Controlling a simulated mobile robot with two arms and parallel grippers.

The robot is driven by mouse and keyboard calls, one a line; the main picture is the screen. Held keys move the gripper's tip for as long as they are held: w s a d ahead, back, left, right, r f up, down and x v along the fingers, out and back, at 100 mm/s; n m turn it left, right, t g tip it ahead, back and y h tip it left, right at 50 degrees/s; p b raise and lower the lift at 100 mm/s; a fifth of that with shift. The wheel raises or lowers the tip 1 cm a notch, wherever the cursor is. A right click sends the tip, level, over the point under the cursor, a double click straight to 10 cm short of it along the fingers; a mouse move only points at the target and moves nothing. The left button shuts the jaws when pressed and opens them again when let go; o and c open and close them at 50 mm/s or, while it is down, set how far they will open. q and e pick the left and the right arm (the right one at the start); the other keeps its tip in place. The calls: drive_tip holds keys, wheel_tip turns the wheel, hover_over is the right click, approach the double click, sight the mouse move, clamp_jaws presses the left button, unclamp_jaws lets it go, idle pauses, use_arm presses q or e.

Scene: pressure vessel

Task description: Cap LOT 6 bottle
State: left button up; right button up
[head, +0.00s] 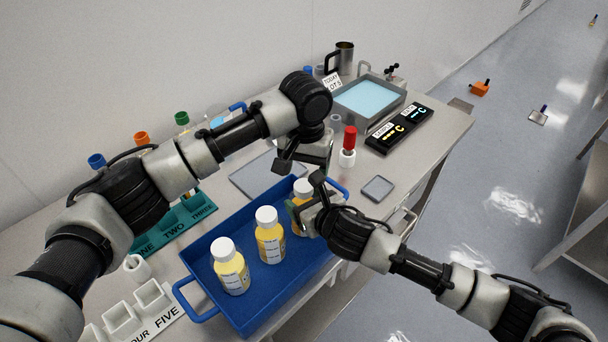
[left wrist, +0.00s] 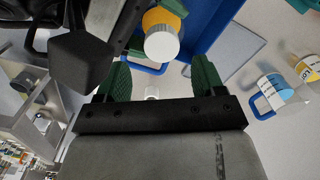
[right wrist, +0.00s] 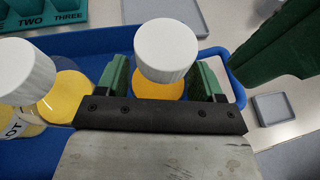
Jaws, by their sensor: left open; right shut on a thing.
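Three yellow bottles with white tops stand in a blue tray (head: 208,318): a near one (head: 231,272), a middle one (head: 269,243) and a far one (head: 299,199). My right gripper (head: 308,208) is shut on the far bottle, which also shows between its fingers in the right wrist view (right wrist: 160,88). A white cap (right wrist: 166,50) sits on top of this bottle. My left gripper (left wrist: 160,82) is open and empty, above and behind the far bottle in the head view. The far bottle's label is mostly hidden, and I cannot read its lot number.
A small sign (head: 332,83) reads TODAY and a lot number. A red-topped stamp-like item (head: 349,145), a black display box (head: 400,128) and a water bath (head: 368,98) stand to the right. A teal rack (head: 180,222) and white holders (head: 152,296) are left of the tray.

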sight(303, 185)
use_arm(q)
drive_tip(key=shift+w+a, duration=0.1)
drive_tip(key=shift+c, duration=0.3)
drive_tip(key=r+n, duration=0.1)
drive_tip(key=n, duration=0.2)
drive_tip(key=shift+r, duration=0.35)
drive_tip(key=n, duration=0.1)
drive_tip(key=r+n, duration=0.1)
drive_tip(key=n, duration=0.1)
drive_tip(key=r+n, duration=0.1)
drive_tip(key=n, duration=0.1)
drive_tip(key=shift+s+a, duration=0.1)
drive_tip(key=shift+s, duration=0.15)
drive_tip(key=shift+f, duration=4.05)
drive_tip(key=c, duration=1)
drive_tip(key=shift+o, duration=0.2)
drive_tip(key=m, duration=0.6)
drive_tip(key=shift+m, duration=0.4)
